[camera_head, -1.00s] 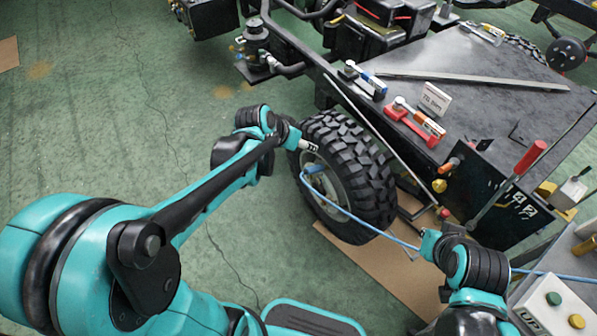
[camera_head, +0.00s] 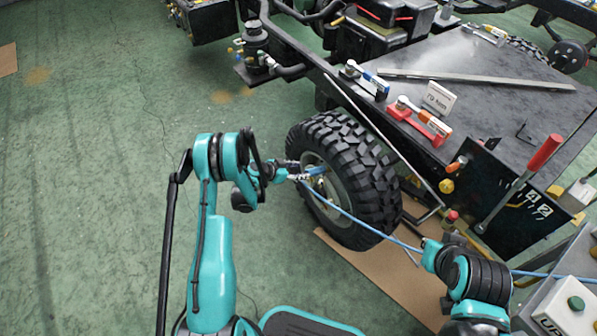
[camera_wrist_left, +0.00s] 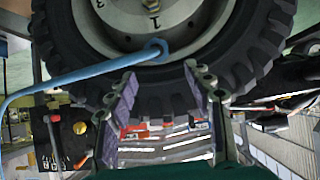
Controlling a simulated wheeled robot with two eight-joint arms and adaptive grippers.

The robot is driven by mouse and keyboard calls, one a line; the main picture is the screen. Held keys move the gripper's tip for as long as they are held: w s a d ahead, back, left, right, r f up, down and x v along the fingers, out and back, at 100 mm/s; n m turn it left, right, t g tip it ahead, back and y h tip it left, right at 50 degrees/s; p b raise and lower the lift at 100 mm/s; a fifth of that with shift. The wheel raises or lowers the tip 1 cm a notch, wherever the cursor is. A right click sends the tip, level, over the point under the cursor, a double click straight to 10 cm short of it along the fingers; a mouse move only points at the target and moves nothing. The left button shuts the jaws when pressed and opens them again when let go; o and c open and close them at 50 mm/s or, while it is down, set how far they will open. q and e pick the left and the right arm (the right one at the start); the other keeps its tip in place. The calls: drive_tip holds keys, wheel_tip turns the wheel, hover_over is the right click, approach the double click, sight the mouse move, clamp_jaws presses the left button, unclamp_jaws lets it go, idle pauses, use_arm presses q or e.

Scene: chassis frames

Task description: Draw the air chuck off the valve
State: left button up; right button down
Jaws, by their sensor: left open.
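The blue air chuck (camera_head: 317,170) is at the hub face of the upright black tire (camera_head: 372,190). Its joint with the valve is hidden, so I cannot tell how it is seated. In the left wrist view the chuck end (camera_wrist_left: 156,47) shows as a blue ring against the rim. The blue hose (camera_head: 365,227) runs from it to the lower right. My left gripper (camera_head: 298,170) is open right beside the chuck. In the wrist view its two fingers (camera_wrist_left: 160,72) are apart, with the chuck just beyond their tips. My right gripper (camera_head: 425,245) is beside the hose; its fingers are unclear.
The black chassis deck (camera_head: 480,100) holds red and blue tools and a white card (camera_head: 439,98). A thin rod slants close past the tire. A red-handled lever (camera_head: 545,152) stands at right. A control box (camera_head: 565,305) is lower right. The floor left of the wheel is clear.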

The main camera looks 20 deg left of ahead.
sight(311, 170)
use_arm(q)
drive_tip(key=shift+x, duration=4.35)
clamp_jaws()
drive_tip(key=shift+s+a+r, duration=0.1)
drive_tip(key=shift+r, duration=0.05)
drive_tip(key=shift+v, duration=2.3)
drive_tip(key=v, duration=0.6)
drive_tip(key=shift+p, duration=0.3)
